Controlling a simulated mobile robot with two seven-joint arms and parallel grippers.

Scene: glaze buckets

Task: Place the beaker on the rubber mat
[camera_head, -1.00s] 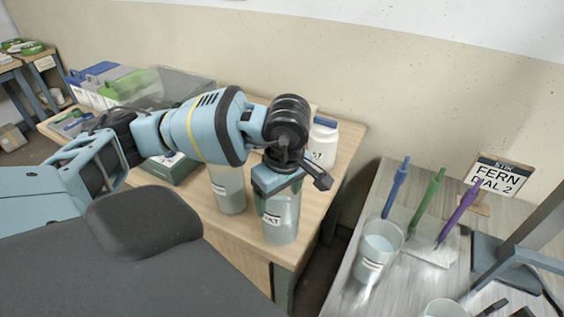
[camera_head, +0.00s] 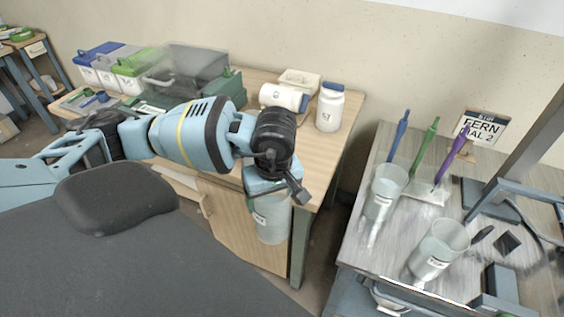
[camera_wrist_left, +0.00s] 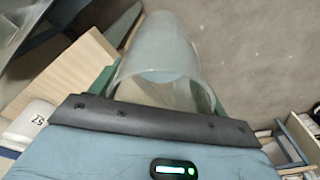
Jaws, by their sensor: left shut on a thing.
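My left gripper (camera_head: 274,188) is shut on a clear, labelled beaker (camera_head: 271,222). In the head view the beaker hangs below the gripper, in front of the wooden table's front edge. In the left wrist view the beaker (camera_wrist_left: 165,50) extends away beyond the dark gripper edge, with floor behind it. A dark flat piece (camera_head: 483,193) lies on the grey table at the right, partly behind a stand. I cannot tell if it is the rubber mat. My right gripper is not in view.
The wooden table (camera_head: 325,160) holds white bottles (camera_head: 330,108) and bins. A floor gap separates the tables.

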